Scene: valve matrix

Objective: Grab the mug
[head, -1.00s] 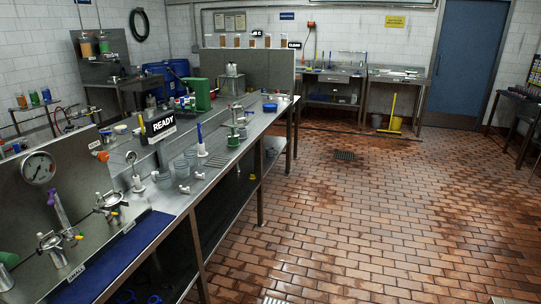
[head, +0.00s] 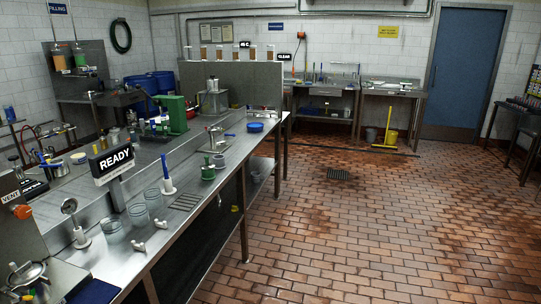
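I cannot tell whether any of these is the mug; handles are not clear at this size. Neither of my grippers is in view.
A READY sign (head: 115,159) stands behind the cups. A blue bowl (head: 255,127) and a green device (head: 173,115) are farther along. White fittings (head: 161,224) lie near the front edge. The tiled floor (head: 370,230) right of the bench is mostly clear.

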